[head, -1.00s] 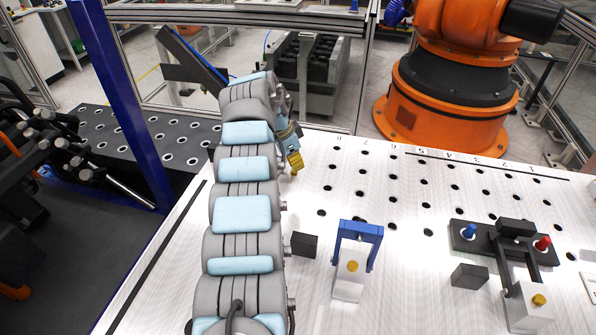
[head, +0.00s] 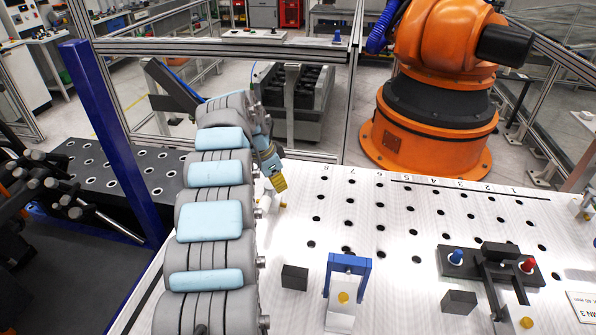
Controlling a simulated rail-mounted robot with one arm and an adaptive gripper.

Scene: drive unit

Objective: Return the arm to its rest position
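My arm (head: 209,221), grey with light blue pads, reaches from the bottom of the head view along the left side of the white perforated table. My gripper (head: 280,187) is at its far end, with a yellow tip pointing down above the table's far left part. The gripper is small and seen from the side, so I cannot tell whether its fingers are open or shut. No held object shows at its tip.
On the white table (head: 420,220) stand a black block (head: 295,277), a blue-framed fixture (head: 348,263), another black block (head: 459,302) and a black fixture with blue and red knobs (head: 492,267). An orange robot (head: 428,125) stands behind. A blue post (head: 105,130) is at the left.

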